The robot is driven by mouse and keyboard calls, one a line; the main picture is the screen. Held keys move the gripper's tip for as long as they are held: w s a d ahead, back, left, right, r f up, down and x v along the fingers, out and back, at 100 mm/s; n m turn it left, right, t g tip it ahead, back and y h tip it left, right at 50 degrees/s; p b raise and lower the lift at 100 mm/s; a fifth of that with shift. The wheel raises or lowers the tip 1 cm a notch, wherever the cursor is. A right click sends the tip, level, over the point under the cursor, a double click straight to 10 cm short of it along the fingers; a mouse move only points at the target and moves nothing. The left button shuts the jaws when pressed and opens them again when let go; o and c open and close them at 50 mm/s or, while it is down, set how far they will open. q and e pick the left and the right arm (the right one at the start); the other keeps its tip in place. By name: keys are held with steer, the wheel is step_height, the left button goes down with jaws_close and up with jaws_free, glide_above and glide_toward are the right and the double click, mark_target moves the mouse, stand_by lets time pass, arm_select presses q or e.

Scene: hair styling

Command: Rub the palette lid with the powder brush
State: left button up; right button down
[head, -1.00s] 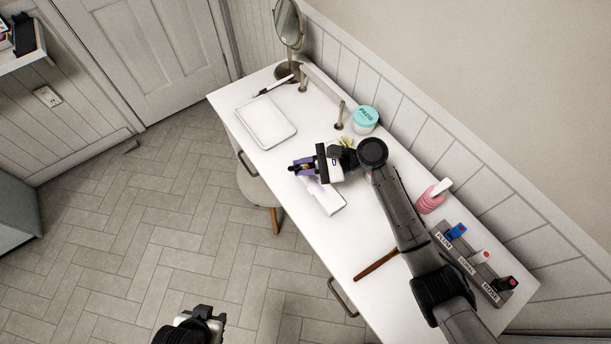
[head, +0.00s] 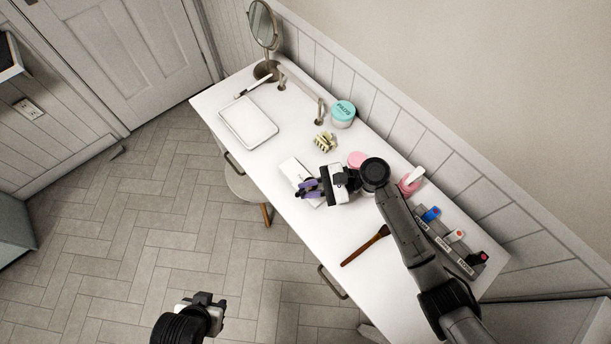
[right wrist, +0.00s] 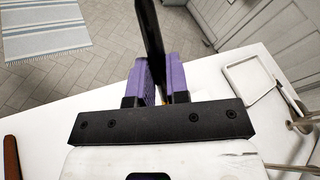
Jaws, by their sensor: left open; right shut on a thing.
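My right gripper (head: 308,189) is shut on a long, slim black thing (right wrist: 150,40) that looks like the powder brush. It stands up between the purple fingers in the right wrist view, with a bit of gold at its base. In the head view the gripper is over the near end of a white rectangular box (head: 294,169), probably the palette. Gripper and held thing partly cover the box, and I cannot tell whether they touch it. My left gripper (head: 210,301) is open and empty, above the floor, away from the table.
The white table (head: 300,235) bears a white tray (head: 249,121), a hair clip (head: 324,142), a teal-lidded jar (head: 343,112), a pink-lidded jar (head: 357,159), a pink bottle (head: 406,187), a brown brush-like stick (head: 364,247) and a labelled rack (head: 462,250). A round mirror (head: 263,25) stands at the far end.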

mark_target(302, 192)
steer(key=r+p, duration=0.1)
steer(key=s+d+r+p, duration=0.1)
steer(key=r+p, duration=0.1)
steer(key=p, duration=0.1)
steer(key=shift+s+d+r, duration=0.2)
steer(key=shift+s+r, duration=0.15)
step_height(302, 192, up, 4)
steer(key=p, duration=0.3)
steer(key=shift+r, duration=0.2)
